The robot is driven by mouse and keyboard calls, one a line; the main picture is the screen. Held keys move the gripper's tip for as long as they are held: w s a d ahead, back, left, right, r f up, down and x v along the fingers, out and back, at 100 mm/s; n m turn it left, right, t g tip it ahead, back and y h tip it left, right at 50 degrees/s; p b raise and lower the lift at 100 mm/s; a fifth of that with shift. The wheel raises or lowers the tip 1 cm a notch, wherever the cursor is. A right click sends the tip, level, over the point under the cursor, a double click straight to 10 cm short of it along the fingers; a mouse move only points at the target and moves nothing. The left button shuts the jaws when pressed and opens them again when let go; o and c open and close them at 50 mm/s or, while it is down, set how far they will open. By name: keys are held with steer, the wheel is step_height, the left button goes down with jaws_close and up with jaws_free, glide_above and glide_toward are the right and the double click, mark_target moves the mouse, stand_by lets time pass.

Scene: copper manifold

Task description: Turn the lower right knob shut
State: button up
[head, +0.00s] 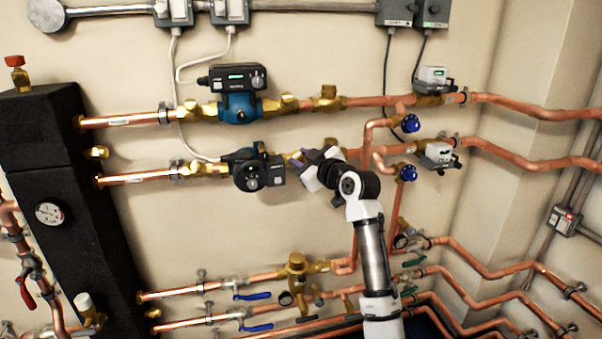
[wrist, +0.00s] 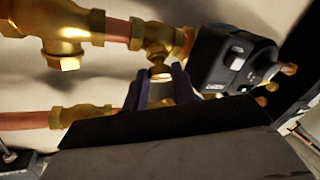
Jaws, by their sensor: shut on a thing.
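My gripper (head: 312,168) is at the lower pump line, just right of the lower pump (head: 252,170) in the head view. In the wrist view my gripper's dark fingers (wrist: 160,85) are shut around a small brass knob (wrist: 161,72). The knob sticks out of a brass valve (wrist: 155,40) on the copper pipe beside the pump (wrist: 232,60). The fingers hide part of the knob, so its turn angle cannot be told. In the head view my gripper covers the knob.
Two blue knobs (head: 410,123) (head: 407,173) sit on the pipes to the right. The upper pump (head: 239,105) is above. Several copper pipes with blue-handled valves (head: 252,296) run below. A black column (head: 60,150) stands at left. Bare wall lies below the pump line.

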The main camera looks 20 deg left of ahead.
steer(key=n+g+b, duration=0.1)
steer(key=n+g, duration=0.1)
steer(key=n, duration=0.1)
steer(key=shift+w+d+n, duration=0.1)
steer(key=shift+w+n, duration=0.05)
steer(key=shift+n, duration=0.15)
steer(key=n+g, duration=0.1)
steer(key=n, duration=0.1)
steer(key=r+n+g+p, duration=0.1)
steer(key=n, duration=0.1)
steer(key=shift+w+g, duration=0.15)
steer(key=shift+g, duration=0.25)
steer(key=n+p, duration=0.1)
steer(key=n+g+h+p, duration=0.1)
steer(key=n, duration=0.1)
steer(key=n+g+p, duration=0.1)
steer(key=shift+w+r+n+h, duration=0.2)
steer(key=shift+r+n+h, duration=0.05)
steer(key=shift+n+h, duration=0.05)
steer(key=shift+n+g+h+p, duration=0.7)
steer(key=shift+n+p, duration=0.6)
steer(key=shift+f, duration=0.1)
steer(key=o, duration=0.7)
steer(key=shift+w, duration=0.1)
